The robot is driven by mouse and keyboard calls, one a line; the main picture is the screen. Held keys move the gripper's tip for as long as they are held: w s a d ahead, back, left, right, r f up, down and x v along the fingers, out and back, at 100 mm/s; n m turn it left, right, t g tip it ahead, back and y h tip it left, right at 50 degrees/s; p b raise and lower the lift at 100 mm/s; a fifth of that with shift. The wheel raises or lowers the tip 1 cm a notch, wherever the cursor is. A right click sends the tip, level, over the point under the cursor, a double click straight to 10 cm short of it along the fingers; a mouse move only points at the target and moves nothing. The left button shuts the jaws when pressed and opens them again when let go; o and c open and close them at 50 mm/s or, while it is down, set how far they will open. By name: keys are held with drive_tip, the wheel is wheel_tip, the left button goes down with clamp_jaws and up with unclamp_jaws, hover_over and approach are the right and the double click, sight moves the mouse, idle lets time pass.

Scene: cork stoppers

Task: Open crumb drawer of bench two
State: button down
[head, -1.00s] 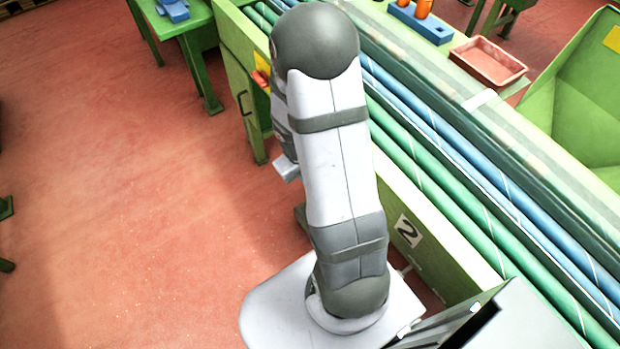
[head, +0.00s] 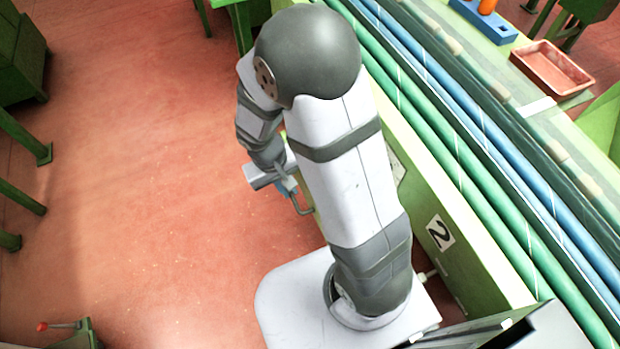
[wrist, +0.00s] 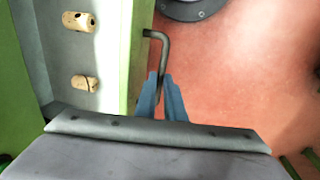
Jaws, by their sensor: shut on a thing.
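In the wrist view, my gripper (wrist: 161,82) is shut on the bent metal rod handle (wrist: 164,45) of a green drawer front (wrist: 140,48). Left of that front is a pale grey drawer interior (wrist: 98,55) with two corks (wrist: 78,21) (wrist: 84,83) lying in it, so the drawer stands at least partly open. In the head view, my gripper (head: 288,187) is at the handle (head: 302,209), left of bench two (head: 470,265), which bears a "2" label (head: 440,232). My arm hides most of the drawer there.
Green and blue tubes (head: 480,150) run along the bench. A reddish tray (head: 552,72) and a blue block with an orange piece (head: 483,20) stand on the far side. The red floor (head: 150,170) to the left is largely clear. A red-knobbed lever (head: 60,326) is at the lower left.

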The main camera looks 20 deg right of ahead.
drive_tip(key=shift+a, duration=1.6)
drive_tip(key=c, duration=1.8)
unclamp_jaws()
drive_tip(key=shift+c, duration=0.2)
wheel_tip(320, 180, up, 7)
drive_tip(key=a, duration=0.1)
drive_tip(key=shift+a+p, duration=0.15)
drive_tip(key=shift+p, duration=0.3)
drive_tip(key=shift+r, duration=0.1)
